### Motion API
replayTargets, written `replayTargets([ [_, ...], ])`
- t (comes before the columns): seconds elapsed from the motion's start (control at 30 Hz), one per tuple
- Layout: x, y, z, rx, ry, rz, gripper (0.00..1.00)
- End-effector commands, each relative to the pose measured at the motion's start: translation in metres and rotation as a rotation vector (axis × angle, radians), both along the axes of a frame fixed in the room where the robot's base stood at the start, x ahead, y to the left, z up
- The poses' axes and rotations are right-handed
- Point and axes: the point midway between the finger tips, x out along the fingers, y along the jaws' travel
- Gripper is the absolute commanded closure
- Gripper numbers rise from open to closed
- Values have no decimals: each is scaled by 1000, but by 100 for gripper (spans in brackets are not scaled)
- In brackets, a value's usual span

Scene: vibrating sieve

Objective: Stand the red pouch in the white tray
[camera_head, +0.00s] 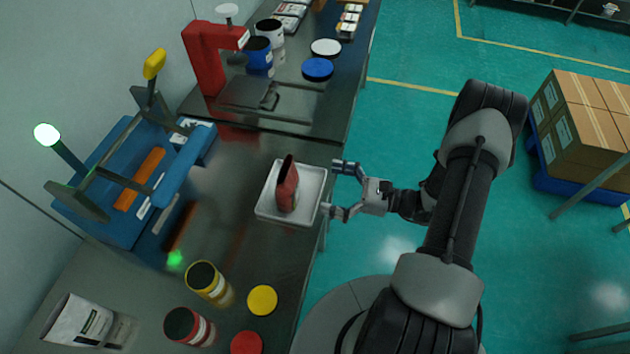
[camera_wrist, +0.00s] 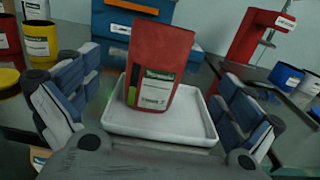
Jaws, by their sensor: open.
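The red pouch (camera_head: 287,188) stands upright in the white tray (camera_head: 264,207), near the tray's middle, in the head view. In the wrist view the red pouch (camera_wrist: 158,62) shows its white and green label and stands towards the left part of the white tray (camera_wrist: 190,130). My gripper (camera_head: 338,188) is open at the right edge of the tray, with its fingers apart and pointing at the pouch. In the wrist view the two fingers (camera_wrist: 155,105) are spread on either side of the tray. Nothing is between them in contact; the pouch stands clear beyond the fingertips.
A blue sealing machine (camera_head: 130,190) stands left of the tray. A red press (camera_head: 205,60) is farther back. Open yellow (camera_head: 207,283) and red (camera_head: 186,326) cans, loose lids (camera_head: 262,300) and a white pouch (camera_head: 78,322) are at the front. Boxes (camera_head: 585,120) stand at right.

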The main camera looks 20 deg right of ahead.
Motion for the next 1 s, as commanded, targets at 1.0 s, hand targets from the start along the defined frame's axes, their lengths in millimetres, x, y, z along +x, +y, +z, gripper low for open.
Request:
replayTargets([
  [1.0,-156,104,220,-1391,-646,1226,0],
])
